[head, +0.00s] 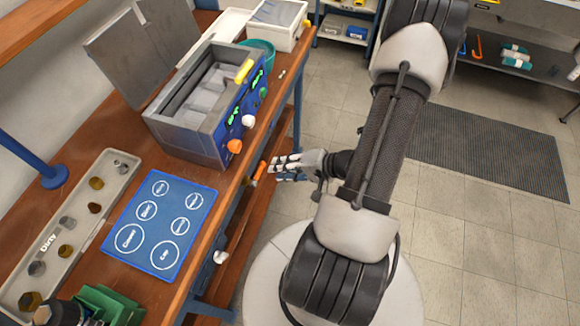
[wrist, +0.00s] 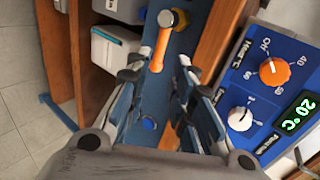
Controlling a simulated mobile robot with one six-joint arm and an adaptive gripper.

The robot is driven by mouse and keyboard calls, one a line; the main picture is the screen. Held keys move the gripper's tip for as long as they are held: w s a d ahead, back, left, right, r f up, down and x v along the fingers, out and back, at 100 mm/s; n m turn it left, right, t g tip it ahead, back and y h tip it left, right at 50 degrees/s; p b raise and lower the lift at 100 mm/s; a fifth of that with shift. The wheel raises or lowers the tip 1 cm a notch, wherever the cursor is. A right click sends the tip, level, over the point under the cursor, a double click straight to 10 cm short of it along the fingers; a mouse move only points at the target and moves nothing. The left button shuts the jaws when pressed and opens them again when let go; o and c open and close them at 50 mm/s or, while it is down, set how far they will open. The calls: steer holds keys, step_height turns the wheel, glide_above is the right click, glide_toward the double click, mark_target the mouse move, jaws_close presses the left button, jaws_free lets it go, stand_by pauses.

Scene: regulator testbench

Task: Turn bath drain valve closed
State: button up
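The bath (head: 190,128) is a grey tank with an open lid and a blue front panel, standing on the wooden bench. An orange lever with a round metal end, apparently the drain valve, shows below the panel beside the bench's edge (head: 259,171). In the wrist view the orange lever (wrist: 162,46) runs up and down the picture, its metal end at the top. My gripper (head: 272,168) is open and empty, just right of the lever. In the wrist view its fingers (wrist: 161,66) stand on either side of the lever's lower end; contact cannot be told.
The panel's orange knob (wrist: 274,70) and white knob (wrist: 240,119) are right of my fingers. A blue mat (head: 160,226) and a grey tray (head: 72,226) lie on the bench. The floor (head: 465,215) to the right is clear.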

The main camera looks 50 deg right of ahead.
steer(key=shift+v, duration=1.6)
steer(key=shift+a+r, duration=0.1)
